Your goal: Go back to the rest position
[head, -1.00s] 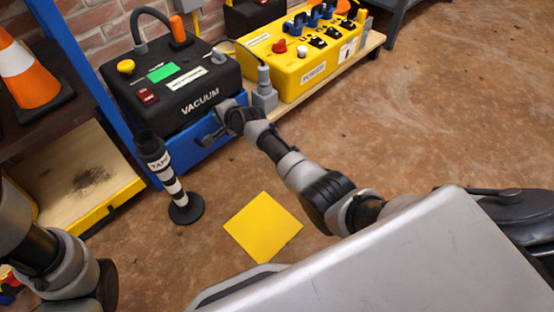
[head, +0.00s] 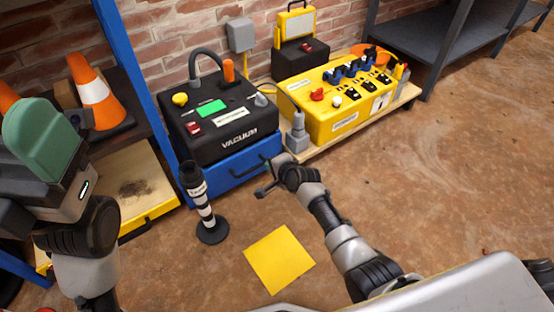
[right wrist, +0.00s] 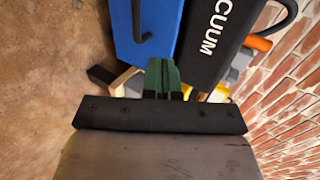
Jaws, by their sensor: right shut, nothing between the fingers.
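My right gripper (head: 268,188) is above the floor, in front of the blue drawer (head: 225,176) under the black vacuum box (head: 221,119). The right wrist view shows its green fingers (right wrist: 162,76) together with nothing between them, pointing toward the blue drawer and vacuum box. From this view I cannot judge how far apart they are. My left gripper (head: 42,137) is raised at the left edge of the head view, its green finger side toward the camera. Its finger gap is hidden.
A striped tape post (head: 203,205) stands left of a yellow floor square (head: 279,259). A yellow power box (head: 335,98) and grey plug (head: 298,135) sit on a low wooden board. A shelf with an orange cone (head: 95,92) is at left. The floor at right is clear.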

